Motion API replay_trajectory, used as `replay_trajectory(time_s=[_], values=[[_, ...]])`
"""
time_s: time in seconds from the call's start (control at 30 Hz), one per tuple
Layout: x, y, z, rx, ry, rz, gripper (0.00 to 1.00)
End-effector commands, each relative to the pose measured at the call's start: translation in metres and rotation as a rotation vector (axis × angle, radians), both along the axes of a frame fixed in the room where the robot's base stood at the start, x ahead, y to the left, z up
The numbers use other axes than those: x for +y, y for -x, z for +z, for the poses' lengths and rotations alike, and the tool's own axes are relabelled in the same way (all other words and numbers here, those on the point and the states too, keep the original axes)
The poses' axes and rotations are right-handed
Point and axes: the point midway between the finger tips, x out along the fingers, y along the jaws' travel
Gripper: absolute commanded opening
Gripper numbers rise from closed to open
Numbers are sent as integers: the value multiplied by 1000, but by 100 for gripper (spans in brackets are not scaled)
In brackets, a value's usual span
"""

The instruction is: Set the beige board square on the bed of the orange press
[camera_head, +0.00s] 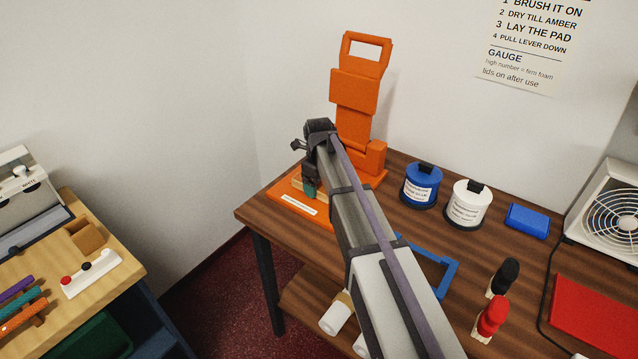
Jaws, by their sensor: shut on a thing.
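The orange press (356,90) stands at the back left of the dark wooden table, its lever part upright. Its flat orange bed (282,192) reaches forward, with a pale label near its front edge. My gripper (309,191) points down over the bed, shut on the beige board (321,195). Only a small part of the board shows around the fingers. My arm hides the rest of it and the right part of the bed. I cannot tell whether the board touches the bed or lies square to it.
A blue pot (420,188) and a white pot (466,206) stand right of the press. A blue block (527,221), a blue frame (440,280), black and red-topped bottles (491,318), a red sheet (597,318) and a fan (612,215) are further right.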

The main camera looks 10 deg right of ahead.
Motion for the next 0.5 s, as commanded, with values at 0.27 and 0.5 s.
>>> replay_trajectory(time_s=[0.27,0.5], values=[[1,4,-7,10,-5,-2,51],[1,5,-11,10,-7,-3,51]])
